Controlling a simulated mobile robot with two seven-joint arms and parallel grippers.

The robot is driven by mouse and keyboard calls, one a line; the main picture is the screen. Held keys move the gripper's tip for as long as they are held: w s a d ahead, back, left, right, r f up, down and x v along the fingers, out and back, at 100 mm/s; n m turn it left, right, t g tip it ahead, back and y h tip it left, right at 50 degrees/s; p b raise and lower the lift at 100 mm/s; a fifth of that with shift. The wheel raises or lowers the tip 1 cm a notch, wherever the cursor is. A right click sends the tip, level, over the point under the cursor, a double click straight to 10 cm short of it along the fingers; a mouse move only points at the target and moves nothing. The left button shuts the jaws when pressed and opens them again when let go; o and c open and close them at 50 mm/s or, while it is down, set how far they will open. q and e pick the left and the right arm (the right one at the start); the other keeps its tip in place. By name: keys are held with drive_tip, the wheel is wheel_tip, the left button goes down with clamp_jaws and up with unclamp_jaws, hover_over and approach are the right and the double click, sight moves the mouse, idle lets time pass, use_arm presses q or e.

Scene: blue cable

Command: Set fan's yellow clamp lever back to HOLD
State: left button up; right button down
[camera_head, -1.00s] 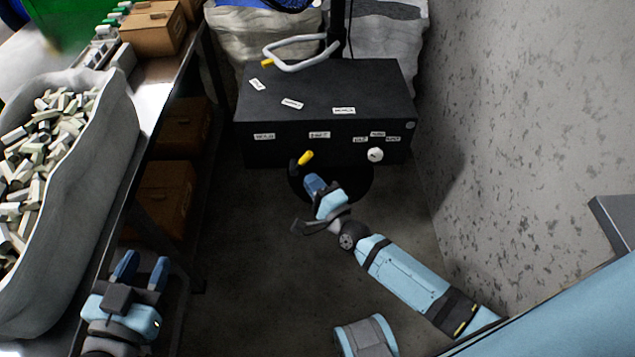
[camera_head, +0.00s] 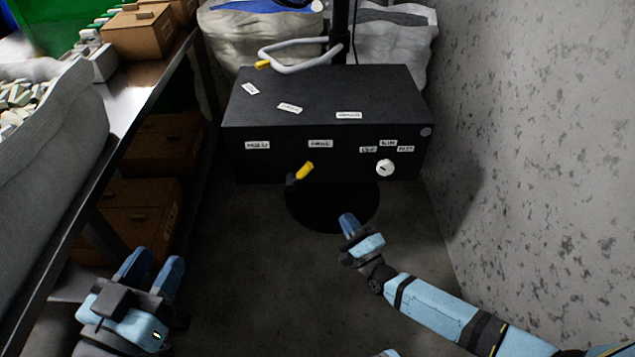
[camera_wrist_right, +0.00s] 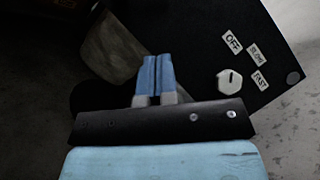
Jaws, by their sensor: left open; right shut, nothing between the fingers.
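The fan's black box (camera_head: 300,100) stands on the floor ahead. Its yellow clamp lever (camera_head: 304,170) sticks out of the front face, tilted up to the right from a dark pivot. White labels sit above it; their words are too small to read surely. My right gripper (camera_head: 347,220) is shut and empty, below and right of the lever, apart from it. In the right wrist view its blue fingers (camera_wrist_right: 155,75) are together, near the box's lower edge; the lever is not visible there. My left gripper (camera_head: 150,262) is open and empty at lower left, far from the lever.
A white knob (camera_head: 385,168) is right of the lever; it also shows in the wrist view (camera_wrist_right: 229,81) beside OFF, SLOW and FAST labels. A metal bench (camera_head: 150,90) with cartons is at left, a speckled wall (camera_head: 530,130) at right.

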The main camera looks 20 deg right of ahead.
approach(300, 172)
drive_tip(key=w+d, duration=0.4)
drive_tip(key=w, duration=0.1)
use_arm(q)
drive_tip(key=shift+s+d+f+n+p, duration=0.1)
drive_tip(key=shift+s+d+n+p, duration=0.15)
drive_tip(key=shift+n+p, duration=0.2)
use_arm(e)
drive_tip(key=shift+w+a+r, duration=0.35)
drive_tip(key=shift+w+a, duration=0.05)
drive_tip(key=shift+a, duration=0.25)
drive_tip(key=shift+w+a+r, duration=0.35)
drive_tip(key=shift+w+a, duration=0.05)
drive_tip(key=shift+a, duration=0.3)
use_arm(q)
drive_tip(key=shift+a, duration=0.1)
